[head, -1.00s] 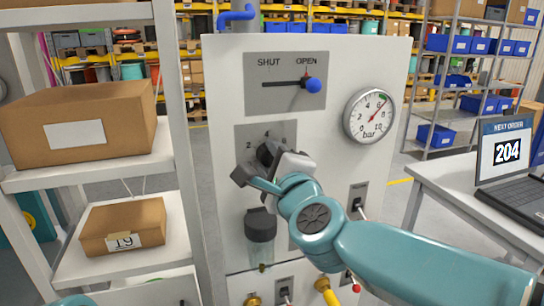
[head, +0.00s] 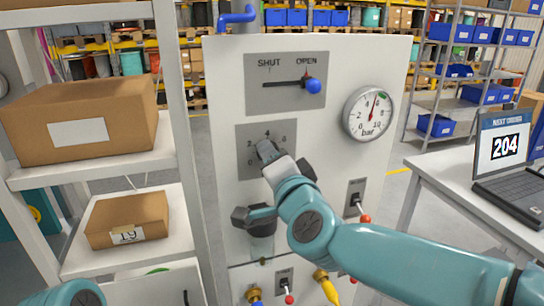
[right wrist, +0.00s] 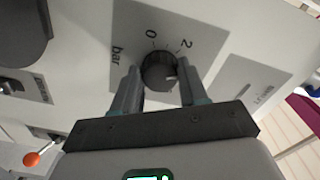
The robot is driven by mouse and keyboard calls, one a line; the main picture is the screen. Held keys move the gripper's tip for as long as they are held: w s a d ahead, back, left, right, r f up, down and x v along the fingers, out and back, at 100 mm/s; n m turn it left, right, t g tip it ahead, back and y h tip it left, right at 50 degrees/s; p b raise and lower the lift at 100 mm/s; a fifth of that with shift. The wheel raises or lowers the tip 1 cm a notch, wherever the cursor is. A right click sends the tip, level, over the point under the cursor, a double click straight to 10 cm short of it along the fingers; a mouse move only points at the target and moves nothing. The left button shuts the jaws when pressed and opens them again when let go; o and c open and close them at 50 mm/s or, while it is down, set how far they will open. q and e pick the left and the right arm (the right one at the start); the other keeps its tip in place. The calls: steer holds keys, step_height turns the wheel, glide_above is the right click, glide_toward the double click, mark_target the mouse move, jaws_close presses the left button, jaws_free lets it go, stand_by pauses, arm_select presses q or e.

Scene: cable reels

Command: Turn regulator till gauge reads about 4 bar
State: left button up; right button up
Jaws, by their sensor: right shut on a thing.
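The round gauge (head: 368,114) hangs at the upper right of the white panel (head: 225,90). Its needle points nearly straight up, between 4 and 6; the exact value is too small to read. The regulator's grey scale plate (head: 247,168) is left of and below the gauge. My right gripper (head: 280,165) is at this plate and hides the knob in the head view. In the right wrist view, its two fingers are shut on the dark regulator knob (right wrist: 158,72), one on each side. My left gripper is out of view.
A valve lever with a blue ball (head: 313,86) points to OPEN above. Toggle switches (head: 354,207) and yellow fittings (head: 326,287) sit lower on the panel. A shelf with boxes (head: 80,120) stands close on the left. A table with a laptop (head: 505,160) is on the right.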

steer(key=shift+a+f+n, duration=0.1)
steer(key=shift+f+n, duration=0.1)
steer(key=shift+n, duration=0.2)
steer(key=o, duration=1.1)
steer(key=shift+s, duration=0.1)
steer(key=shift+c, duration=0.2)
steer(key=shift+r, duration=0.1)
steer(key=b+v, duration=0.1)
steer(key=v, duration=1.5)
steer(key=shift+s+b, duration=0.2)
steer(key=shift+b, duration=0.1)
steer(key=shift+w, duration=0.1)
